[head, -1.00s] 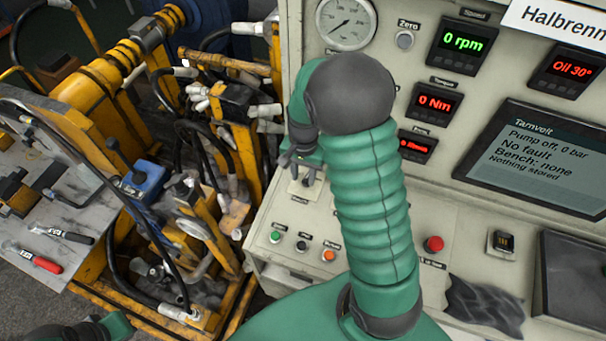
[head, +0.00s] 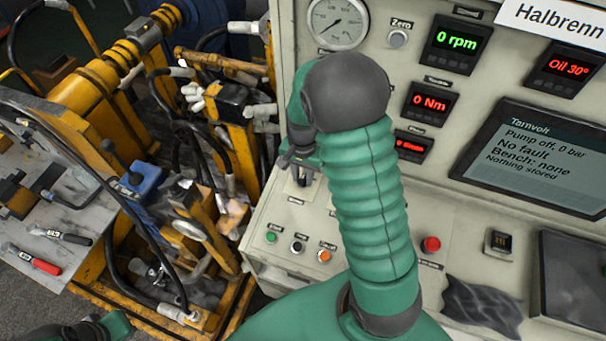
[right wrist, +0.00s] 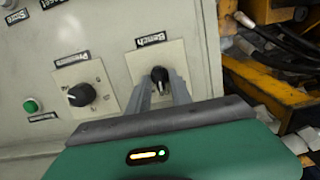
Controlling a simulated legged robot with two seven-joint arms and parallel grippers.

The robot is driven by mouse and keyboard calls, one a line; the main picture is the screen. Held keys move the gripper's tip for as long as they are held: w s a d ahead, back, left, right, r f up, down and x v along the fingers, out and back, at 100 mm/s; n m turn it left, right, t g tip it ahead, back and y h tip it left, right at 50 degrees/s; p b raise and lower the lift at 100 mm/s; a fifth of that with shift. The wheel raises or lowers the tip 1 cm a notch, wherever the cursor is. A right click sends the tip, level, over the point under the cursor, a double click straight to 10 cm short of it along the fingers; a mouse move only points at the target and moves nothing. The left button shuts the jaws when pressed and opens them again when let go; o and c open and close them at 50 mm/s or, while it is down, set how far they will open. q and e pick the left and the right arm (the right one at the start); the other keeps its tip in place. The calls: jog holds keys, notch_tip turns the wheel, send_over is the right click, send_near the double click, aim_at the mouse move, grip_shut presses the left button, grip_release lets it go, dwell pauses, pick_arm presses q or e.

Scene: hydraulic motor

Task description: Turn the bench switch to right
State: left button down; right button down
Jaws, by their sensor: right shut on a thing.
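The bench switch is a black rotary knob (right wrist: 160,75) on a pale square plate labelled "Bench", on the console front. In the right wrist view my right gripper (right wrist: 165,88) has its two grey fingers on either side of this knob, shut on it. In the head view the right gripper (head: 299,163) is at the switch plate (head: 302,190), and its fingers and wrist hide most of the knob. The knob's exact turn angle is hard to read. Only a bit of my left arm shows at the bottom left, without its gripper.
A second black knob labelled "Pressure" (right wrist: 82,95) and a green button (right wrist: 32,105) sit beside the switch. A red button (head: 431,244) is further right. The display (head: 540,155) reads "Bench: none". Yellow machinery with hoses (head: 190,220) stands left of the console.

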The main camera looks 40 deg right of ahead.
jog(key=shift+a+m, duration=0.15)
jog(key=shift+m, duration=0.15)
jog(key=m+p, duration=0.1)
jog(key=m, duration=0.3)
jog(key=shift+s+t+p, duration=0.15)
jog(key=shift+t+p, duration=0.2)
jog(key=shift+t, duration=0.05)
jog(key=shift+m+t+p, duration=0.3)
jog(key=shift+m+p, duration=0.25)
jog(key=shift+m, duration=1.45)
